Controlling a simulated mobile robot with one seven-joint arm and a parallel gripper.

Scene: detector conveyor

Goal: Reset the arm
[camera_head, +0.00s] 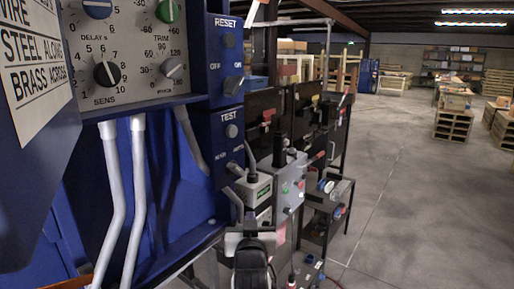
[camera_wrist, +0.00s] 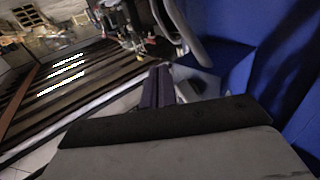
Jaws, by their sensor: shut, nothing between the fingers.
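My gripper (camera_wrist: 158,88) shows in the wrist view, its narrow dark fingers together beyond the grey and black hand across the bottom. It is shut and empty. In the head view a grey and black piece low in the middle, in front of the blue machine, looks like part of my arm; the fingertips cannot be made out there. The blue control panel (camera_head: 228,120) has a RESET section with a dark knob (camera_head: 228,40) and a TEST section below. In the wrist view, blue panels fill the right side, apart from the fingers.
A grey dial panel (camera_head: 130,50) and pale conduits (camera_head: 114,190) are at the left. Dark cabinets (camera_head: 265,115) and a black cart (camera_head: 328,210) stand beyond the machine. Wooden pallets (camera_head: 453,124) are farther back. The concrete floor (camera_head: 420,215) at right is clear.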

